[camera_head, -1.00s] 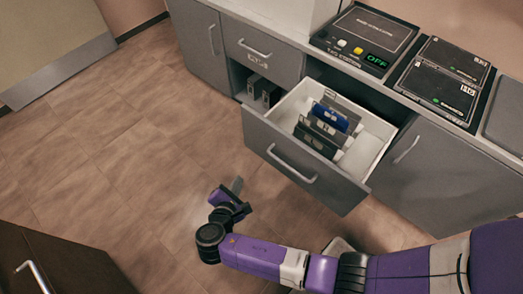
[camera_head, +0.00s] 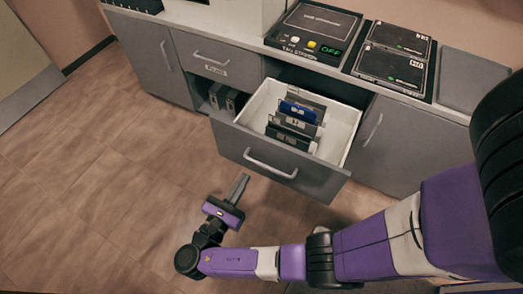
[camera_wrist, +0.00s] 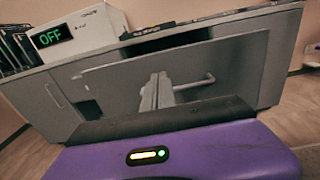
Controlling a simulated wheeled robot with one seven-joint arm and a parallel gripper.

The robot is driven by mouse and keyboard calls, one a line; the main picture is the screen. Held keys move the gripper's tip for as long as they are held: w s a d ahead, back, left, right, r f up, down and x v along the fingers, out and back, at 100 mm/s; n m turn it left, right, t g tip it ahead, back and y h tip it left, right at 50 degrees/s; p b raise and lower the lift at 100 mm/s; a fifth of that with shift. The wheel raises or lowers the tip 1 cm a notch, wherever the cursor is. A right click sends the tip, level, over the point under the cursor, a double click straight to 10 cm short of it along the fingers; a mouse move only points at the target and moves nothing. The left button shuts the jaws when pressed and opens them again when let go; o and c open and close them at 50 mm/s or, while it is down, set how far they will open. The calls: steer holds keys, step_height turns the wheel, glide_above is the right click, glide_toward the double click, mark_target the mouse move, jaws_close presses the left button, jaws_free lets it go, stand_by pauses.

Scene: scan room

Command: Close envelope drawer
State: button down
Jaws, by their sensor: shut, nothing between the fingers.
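The open drawer (camera_head: 230,146) has a grey front with a silver bar handle (camera_head: 270,164) and a white inside. It is pulled well out of the cabinet, and several dark and blue upright envelopes or folders (camera_head: 296,118) stand in it. My gripper (camera_head: 240,184) is shut and empty, in front of and below the drawer front, left of the handle in the head view. In the wrist view the gripper fingers (camera_wrist: 157,90) point at the drawer front (camera_wrist: 110,92), with the handle (camera_wrist: 195,82) behind and to the right. The fingers look apart from the drawer.
A counter above holds a black device (camera_head: 313,30) with a green OFF display and dark flat pads (camera_head: 395,50). A closed small drawer (camera_head: 215,58) is at left, above a cubby with binders (camera_head: 227,99). A closed cabinet door (camera_head: 400,145) is at right. The floor at left is clear.

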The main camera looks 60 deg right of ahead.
mark_target(266, 144)
steer(key=d+p, duration=0.1)
steer(key=d, duration=1.1)
steer(key=shift+w+d, duration=0.1)
steer(key=shift+w, duration=0.1)
steer(key=shift+d, duration=0.15)
steer(key=shift+d, duration=0.3)
steer(key=w+d+b, duration=0.1)
steer(key=d+b, duration=0.9)
steer(key=d, duration=2.7)
steer(key=shift+w+d, duration=0.15)
steer(key=shift+d, duration=0.2)
steer(key=shift+d+r, duration=0.1)
steer(key=shift+r, duration=0.1)
